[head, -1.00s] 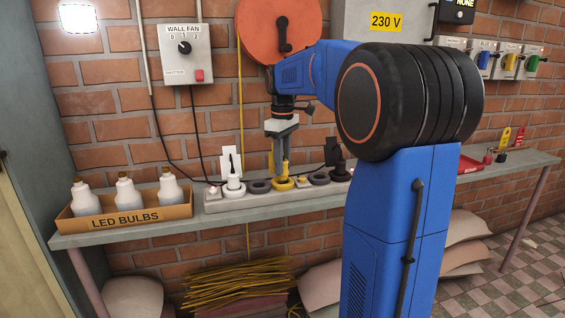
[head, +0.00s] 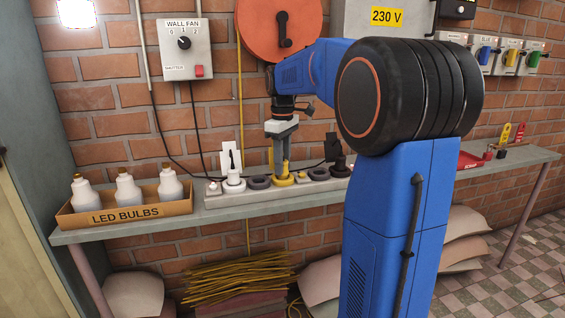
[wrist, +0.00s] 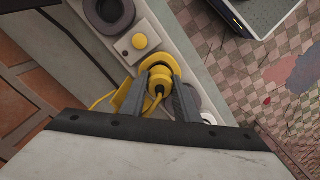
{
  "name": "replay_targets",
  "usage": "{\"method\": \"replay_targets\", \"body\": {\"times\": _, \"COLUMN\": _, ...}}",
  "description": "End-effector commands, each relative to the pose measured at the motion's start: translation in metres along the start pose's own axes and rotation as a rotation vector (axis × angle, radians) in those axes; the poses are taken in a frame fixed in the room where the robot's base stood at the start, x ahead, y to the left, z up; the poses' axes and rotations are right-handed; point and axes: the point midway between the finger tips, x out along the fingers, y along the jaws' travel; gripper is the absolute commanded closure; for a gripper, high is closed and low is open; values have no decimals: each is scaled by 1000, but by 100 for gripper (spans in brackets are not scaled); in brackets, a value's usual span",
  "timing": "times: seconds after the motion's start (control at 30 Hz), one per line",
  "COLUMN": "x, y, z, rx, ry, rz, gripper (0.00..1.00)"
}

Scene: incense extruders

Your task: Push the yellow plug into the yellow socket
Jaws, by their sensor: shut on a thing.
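The yellow plug (wrist: 154,91) is between the two grey fingers of my gripper (wrist: 160,88) in the wrist view, with its yellow cable trailing left. My gripper (head: 280,165) is shut on it and points down at the socket strip in the head view. The yellow socket (wrist: 161,57) shows as a round yellow ring just beyond the fingertips. In the head view the yellow socket (head: 284,181) lies right under the plug. I cannot tell how deep the plug sits in it.
The grey strip (head: 212,201) also holds dark sockets, a white plug (head: 234,183) on the left and a black plug (head: 340,167) on the right. A box of LED bulbs (head: 125,215) stands at the left bench end.

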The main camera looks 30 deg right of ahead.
Motion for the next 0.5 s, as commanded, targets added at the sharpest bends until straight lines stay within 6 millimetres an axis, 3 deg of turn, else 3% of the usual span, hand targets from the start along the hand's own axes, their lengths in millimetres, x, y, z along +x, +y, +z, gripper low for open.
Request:
{"method": "replay_targets", "body": {"times": 0.47, "x": 8, "y": 0, "z": 0, "rx": 0, "ry": 0, "rz": 0, "gripper": 94}}
{"method": "replay_targets", "body": {"times": 0.5, "x": 8, "y": 0, "z": 0, "rx": 0, "ry": 0, "rz": 0, "gripper": 67}}
